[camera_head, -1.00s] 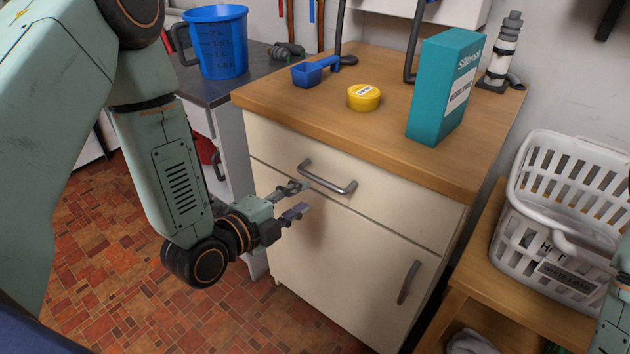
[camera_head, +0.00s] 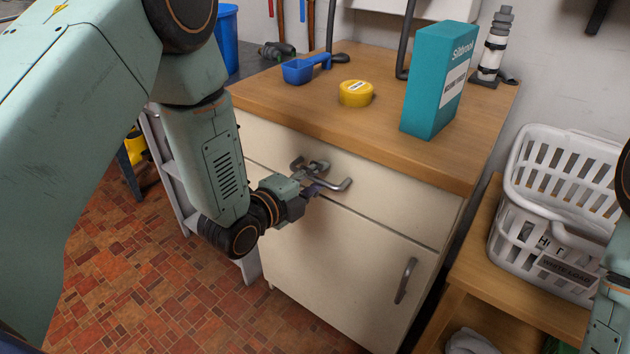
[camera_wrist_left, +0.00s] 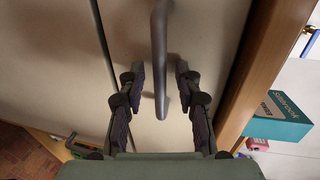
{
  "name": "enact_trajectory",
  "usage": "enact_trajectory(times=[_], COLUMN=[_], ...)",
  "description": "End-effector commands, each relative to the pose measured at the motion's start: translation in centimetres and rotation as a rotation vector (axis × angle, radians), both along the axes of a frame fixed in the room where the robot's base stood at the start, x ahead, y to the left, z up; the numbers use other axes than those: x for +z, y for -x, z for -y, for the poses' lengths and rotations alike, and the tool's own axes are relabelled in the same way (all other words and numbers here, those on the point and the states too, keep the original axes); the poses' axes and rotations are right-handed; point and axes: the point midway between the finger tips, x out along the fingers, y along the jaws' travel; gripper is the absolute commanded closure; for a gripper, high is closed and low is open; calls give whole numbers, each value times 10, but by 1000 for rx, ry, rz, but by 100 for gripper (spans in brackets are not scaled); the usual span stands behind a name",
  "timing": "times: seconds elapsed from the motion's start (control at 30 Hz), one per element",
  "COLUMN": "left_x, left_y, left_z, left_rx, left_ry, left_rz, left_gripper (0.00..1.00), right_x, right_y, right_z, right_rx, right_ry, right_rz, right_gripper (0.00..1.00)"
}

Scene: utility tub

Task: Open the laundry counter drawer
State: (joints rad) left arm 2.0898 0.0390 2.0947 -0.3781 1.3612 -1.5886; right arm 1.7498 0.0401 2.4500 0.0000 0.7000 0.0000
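The laundry counter drawer (camera_head: 390,196) is the wide cream front under the wooden top. It looks shut, flush with the cabinet. Its grey bar handle (camera_head: 338,186) is partly covered by my left gripper (camera_head: 314,176). In the left wrist view the handle (camera_wrist_left: 160,50) runs down between the two fingers of my left gripper (camera_wrist_left: 160,76). The fingers are open, one on each side of the bar, with a gap on both sides. My right gripper is out of view; only part of my right arm shows at the right edge.
A white basket (camera_head: 560,200) stands on a wooden shelf at right.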

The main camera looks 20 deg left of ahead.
Motion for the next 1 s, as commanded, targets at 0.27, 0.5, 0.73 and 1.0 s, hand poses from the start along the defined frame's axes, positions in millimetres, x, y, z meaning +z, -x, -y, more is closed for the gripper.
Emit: enact_trajectory(times=[0.27,0.5,0.73,1.0], left_x=[0,0,0,0], left_y=[0,0,0,0], left_z=[0,0,0,0], left_rx=[0,0,0,1], left_ry=[0,0,0,0], left_rz=[0,0,0,0], left_gripper=[71,91,100,100], right_x=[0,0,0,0], right_y=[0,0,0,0], right_z=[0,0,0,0], right_rx=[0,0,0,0], right_ry=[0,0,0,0], right_rz=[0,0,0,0], right_gripper=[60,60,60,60])
